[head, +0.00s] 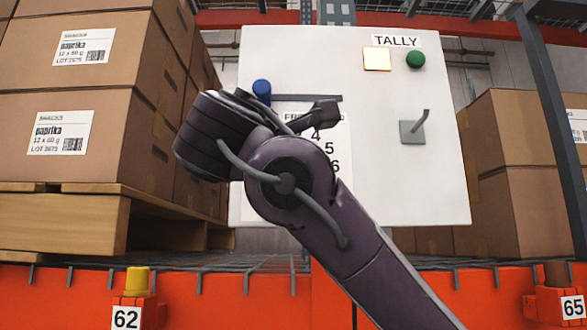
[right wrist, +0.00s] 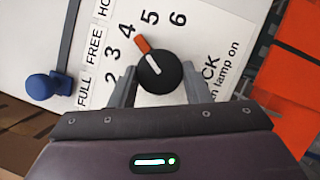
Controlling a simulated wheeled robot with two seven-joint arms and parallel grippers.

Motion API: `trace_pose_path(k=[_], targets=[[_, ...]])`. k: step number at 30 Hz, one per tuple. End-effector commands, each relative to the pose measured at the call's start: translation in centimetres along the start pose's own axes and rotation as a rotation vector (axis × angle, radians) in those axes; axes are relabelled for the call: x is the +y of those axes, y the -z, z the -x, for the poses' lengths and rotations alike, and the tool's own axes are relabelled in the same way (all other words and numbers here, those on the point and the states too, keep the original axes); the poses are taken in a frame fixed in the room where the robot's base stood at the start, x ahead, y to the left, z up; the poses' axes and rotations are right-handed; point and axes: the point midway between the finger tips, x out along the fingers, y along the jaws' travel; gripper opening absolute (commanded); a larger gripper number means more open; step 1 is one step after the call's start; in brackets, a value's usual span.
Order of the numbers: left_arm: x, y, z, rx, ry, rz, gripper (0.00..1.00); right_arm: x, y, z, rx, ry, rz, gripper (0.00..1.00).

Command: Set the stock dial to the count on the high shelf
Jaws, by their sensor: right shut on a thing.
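The stock dial (right wrist: 160,73) is a round black knob on a white panel, seen in the right wrist view. Its orange-tipped pointer is aimed close to the printed 4, with 2, 3, 5 and 6 around it. My right gripper (right wrist: 157,90) is shut on the dial, one finger on each side. In the head view my right arm covers the dial and the gripper; only part of the number scale shows on the white panel (head: 350,60). My left gripper is out of view. No high-shelf count can be made out.
The panel also carries a blue knob (head: 262,90) at a slot, a lit square lamp (head: 377,59) under "TALLY", a green button (head: 415,59) and a grey lever (head: 413,130). Paprika cartons (head: 85,85) stand left, plain cartons (head: 515,110) right. Numbered orange blocks line the front.

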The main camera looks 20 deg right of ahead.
Motion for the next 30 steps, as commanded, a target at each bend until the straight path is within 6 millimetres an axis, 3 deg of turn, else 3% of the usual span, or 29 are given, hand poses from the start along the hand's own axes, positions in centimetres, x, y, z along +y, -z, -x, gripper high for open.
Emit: trace_pose_path(k=[15,30], targets=[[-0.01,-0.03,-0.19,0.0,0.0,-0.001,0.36,0.2,0.07,0.02,0.0,0.136,-0.32,0.2],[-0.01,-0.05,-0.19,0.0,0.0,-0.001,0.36,0.18,0.05,-0.03,-0.001,0.163,-0.383,0.2]])
